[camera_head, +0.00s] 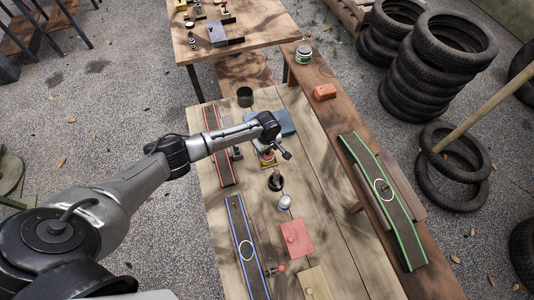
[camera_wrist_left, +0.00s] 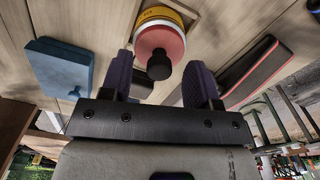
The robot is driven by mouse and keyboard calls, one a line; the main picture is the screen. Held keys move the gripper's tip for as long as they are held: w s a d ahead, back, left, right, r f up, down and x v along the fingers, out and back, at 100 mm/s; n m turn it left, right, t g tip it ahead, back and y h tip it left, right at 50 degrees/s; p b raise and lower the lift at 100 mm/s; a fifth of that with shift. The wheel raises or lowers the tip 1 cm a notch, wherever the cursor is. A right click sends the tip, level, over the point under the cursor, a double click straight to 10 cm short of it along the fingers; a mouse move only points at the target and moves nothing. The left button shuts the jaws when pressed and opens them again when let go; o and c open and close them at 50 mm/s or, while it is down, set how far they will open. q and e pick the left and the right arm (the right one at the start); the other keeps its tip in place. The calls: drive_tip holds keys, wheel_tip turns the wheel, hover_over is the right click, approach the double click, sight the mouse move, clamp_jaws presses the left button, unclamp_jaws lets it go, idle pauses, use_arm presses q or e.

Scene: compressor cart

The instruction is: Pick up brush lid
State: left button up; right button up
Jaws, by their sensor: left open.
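The brush lid (camera_wrist_left: 170,40) looks like a pinkish-red disc with a black knob, sitting on a yellow-banded can (camera_wrist_left: 166,14) in the left wrist view. In the head view the can (camera_head: 266,158) stands on the wooden table, partly hidden by my arm. My left gripper (camera_wrist_left: 160,82) is open, its two dark fingers on either side of the black knob in the wrist picture. I cannot tell how far the fingertips are from the knob. In the head view my left gripper (camera_head: 283,148) is over the can. My right gripper is not in view.
A blue block (camera_wrist_left: 57,68) lies beside the can, and a red-edged strip (camera_head: 213,130) lies on the other side. A dark cup (camera_head: 245,97), a white-topped item (camera_head: 284,202), a red plate (camera_head: 297,238) and a blue-edged strip (camera_head: 240,230) are also on the table (camera_head: 345,250).

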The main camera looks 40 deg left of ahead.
use_arm(q)
drive_tip(key=shift+f, duration=0.65)
drive_tip(key=c, duration=1)
drive_tip(key=shift+r, duration=0.1)
